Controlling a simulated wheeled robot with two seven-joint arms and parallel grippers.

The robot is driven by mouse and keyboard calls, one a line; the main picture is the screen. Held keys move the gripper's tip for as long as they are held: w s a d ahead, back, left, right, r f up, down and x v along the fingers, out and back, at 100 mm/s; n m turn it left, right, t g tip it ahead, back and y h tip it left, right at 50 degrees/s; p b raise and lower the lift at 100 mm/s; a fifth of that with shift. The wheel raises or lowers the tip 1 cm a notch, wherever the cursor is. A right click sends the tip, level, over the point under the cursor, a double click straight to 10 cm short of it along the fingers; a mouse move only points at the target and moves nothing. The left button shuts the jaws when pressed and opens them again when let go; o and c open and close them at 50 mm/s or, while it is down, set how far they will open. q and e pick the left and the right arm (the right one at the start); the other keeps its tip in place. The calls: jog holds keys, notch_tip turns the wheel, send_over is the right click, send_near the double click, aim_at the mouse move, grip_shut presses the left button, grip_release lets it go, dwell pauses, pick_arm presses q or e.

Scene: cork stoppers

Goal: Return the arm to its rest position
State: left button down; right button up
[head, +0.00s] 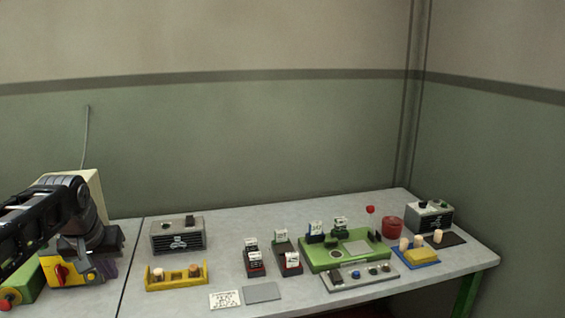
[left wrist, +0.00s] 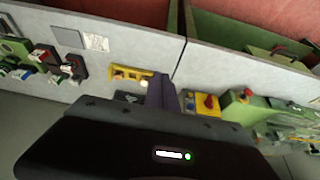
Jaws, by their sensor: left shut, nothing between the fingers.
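My left arm comes in from the left in the head view, bent downward over the left end of the table. Its gripper (head: 108,266) points down beside a yellow box with a red knob (head: 62,272). In the left wrist view the dark fingers (left wrist: 160,92) are together with nothing between them. A yellow rack (head: 176,284) with cork stoppers stands to the right of the gripper; it also shows in the left wrist view (left wrist: 131,72). My right gripper is in neither view.
A grey box (head: 177,236) stands behind the yellow rack. A green station (head: 345,257), a red cup (head: 392,227) and a blue and yellow tray (head: 416,259) with corks are farther right. A white card (head: 225,299) and a grey plate (head: 262,292) lie near the front edge.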

pick_arm(q)
jog(key=w+d+f+m+t+h, duration=0.1)
jog(key=w+d+f+t+h, duration=0.15)
jog(key=w+d+f, duration=0.75)
jog(key=s+d+f+h, duration=0.1)
jog(key=s+d+f, duration=0.1)
jog(key=d+f, duration=0.35)
jog(key=s+d+f, duration=0.2)
jog(key=s+f, duration=0.1)
jog(key=f, duration=0.5)
jog(key=s+d+f+h, duration=0.1)
jog(key=s+d+f, duration=0.1)
jog(key=d+f, duration=0.35)
jog(key=s+d+f+g, duration=0.2)
jog(key=s+d+f, duration=0.2)
jog(key=s, duration=0.5)
jog(key=s+d+f+g, duration=0.2)
jog(key=s+d+f, duration=0.1)
jog(key=s+f, duration=0.5)
jog(key=s+d+f+m+g+h, duration=0.1)
jog(key=s+d+f, duration=0.3)
jog(key=s, duration=0.7)
notch_tip(320, 180, down, 3)
jog(key=shift+s+d+r+g, duration=0.1)
jog(key=shift+s+d+g, duration=0.2)
jog(key=shift+g, duration=0.35)
